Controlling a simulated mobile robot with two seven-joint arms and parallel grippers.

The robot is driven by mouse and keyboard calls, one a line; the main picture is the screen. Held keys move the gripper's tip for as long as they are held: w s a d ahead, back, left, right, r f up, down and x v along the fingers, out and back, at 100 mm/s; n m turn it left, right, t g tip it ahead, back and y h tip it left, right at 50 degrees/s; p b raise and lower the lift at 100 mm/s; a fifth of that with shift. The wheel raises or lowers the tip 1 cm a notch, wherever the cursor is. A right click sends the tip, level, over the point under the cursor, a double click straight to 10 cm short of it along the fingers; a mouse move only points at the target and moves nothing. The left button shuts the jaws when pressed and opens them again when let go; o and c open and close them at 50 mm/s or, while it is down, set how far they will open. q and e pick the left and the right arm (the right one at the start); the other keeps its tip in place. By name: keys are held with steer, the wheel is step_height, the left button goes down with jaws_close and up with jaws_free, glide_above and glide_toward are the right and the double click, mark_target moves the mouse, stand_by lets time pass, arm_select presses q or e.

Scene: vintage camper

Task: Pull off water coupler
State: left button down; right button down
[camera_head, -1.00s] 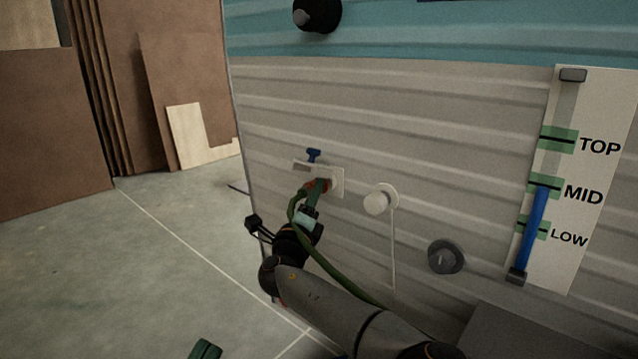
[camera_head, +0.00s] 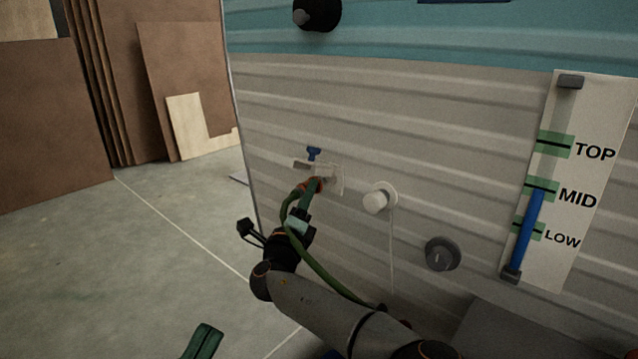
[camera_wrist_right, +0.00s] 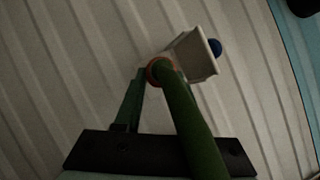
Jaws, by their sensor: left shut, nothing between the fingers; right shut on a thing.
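The water coupler (camera_head: 313,185), with an orange-red ring, ends a green hose (camera_head: 318,268) at the camper's side. My right gripper (camera_head: 308,198) is shut on the coupler, just left of and below the pale inlet plate (camera_head: 335,178). In the right wrist view the ring of the coupler (camera_wrist_right: 158,70) shows beside the white inlet housing (camera_wrist_right: 193,55), with the hose covering part of my right gripper (camera_wrist_right: 150,82). I cannot tell whether coupler and inlet still touch. My left gripper (camera_head: 204,341) is shut and empty, low over the floor.
A blue valve handle (camera_head: 314,153) sits just above the inlet. A white round cap (camera_head: 377,198) and a grey knob (camera_head: 442,254) stand out to the right. A level gauge (camera_head: 558,185) is further right. Brown boards (camera_head: 180,80) lean at the left; the floor is clear.

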mark_target(299, 192)
steer(key=shift+s+a+r+p, duration=0.15)
steer(key=shift+s+a+p, duration=0.65)
steer(key=shift+p, duration=0.35)
steer(key=shift+s+a+p, duration=0.35)
steer(key=shift+s+p, duration=0.1)
steer(key=shift+s, duration=0.1)
steer(key=shift+s+a, duration=0.1)
steer(key=shift+s, duration=0.05)
steer(key=shift+f, duration=0.2)
